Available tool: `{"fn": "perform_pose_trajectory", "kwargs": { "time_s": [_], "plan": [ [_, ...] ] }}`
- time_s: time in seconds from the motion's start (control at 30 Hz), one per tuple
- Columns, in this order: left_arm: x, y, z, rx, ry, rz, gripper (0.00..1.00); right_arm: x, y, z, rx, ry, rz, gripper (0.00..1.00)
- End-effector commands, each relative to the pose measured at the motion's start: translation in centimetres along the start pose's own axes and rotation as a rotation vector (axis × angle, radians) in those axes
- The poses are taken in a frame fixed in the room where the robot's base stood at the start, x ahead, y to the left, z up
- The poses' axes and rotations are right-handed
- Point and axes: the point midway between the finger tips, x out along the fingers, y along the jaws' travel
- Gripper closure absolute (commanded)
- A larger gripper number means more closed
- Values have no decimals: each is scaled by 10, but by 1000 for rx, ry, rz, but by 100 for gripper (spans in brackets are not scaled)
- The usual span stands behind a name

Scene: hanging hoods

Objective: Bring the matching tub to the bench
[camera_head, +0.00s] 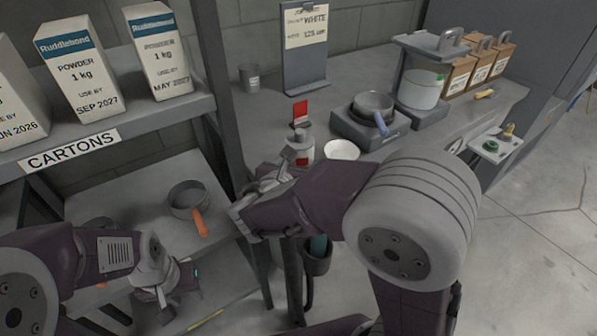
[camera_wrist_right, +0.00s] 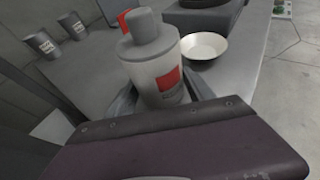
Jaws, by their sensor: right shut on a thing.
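A pale tub with a grey lid and red label (camera_head: 303,147) is upright at the bench's near-left part; it also shows close up in the right wrist view (camera_wrist_right: 157,68). My right gripper (camera_head: 285,172) is shut on this tub, its fingers around the lower body. The tub's base is hidden, so I cannot tell if it touches the bench. A clipboard (camera_head: 306,45) reading "WHITE" and a second line, perhaps "125 cm", stands at the back of the bench (camera_head: 345,82). My left gripper (camera_head: 170,288) is empty and looks open over the lower shelf at left.
A white bowl (camera_head: 341,150) sits right of the tub, with a pan on a hot plate (camera_head: 368,128) behind it. A grey cup (camera_head: 249,77) stands at the back. Cartons (camera_head: 78,68) fill the left shelf; an orange-handled pan (camera_head: 186,196) sits below. Open floor lies right.

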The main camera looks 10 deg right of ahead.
Motion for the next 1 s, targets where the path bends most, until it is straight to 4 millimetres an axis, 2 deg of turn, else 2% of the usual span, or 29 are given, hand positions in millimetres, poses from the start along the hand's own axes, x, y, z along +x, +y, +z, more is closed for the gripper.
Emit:
{"fn": "perform_pose_trajectory", "kwargs": {
  "time_s": [0.03,0.4,0.43,0.5,0.87,1.0],
  "plan": [
    [11,0,1,0,0,0,64,6,0,-13,-2,-1,0,64],
    [11,0,1,0,0,0,64,6,0,-15,1,-2,1,64],
    [11,0,1,0,0,0,64,7,0,-16,0,-1,1,36],
    [10,0,1,0,0,0,64,6,0,-14,0,-1,1,17],
    [6,0,1,0,0,0,64,4,0,-10,1,-1,1,17],
    [-1,0,0,0,0,0,64,-14,2,-8,-2,-1,6,17]
  ]
}}
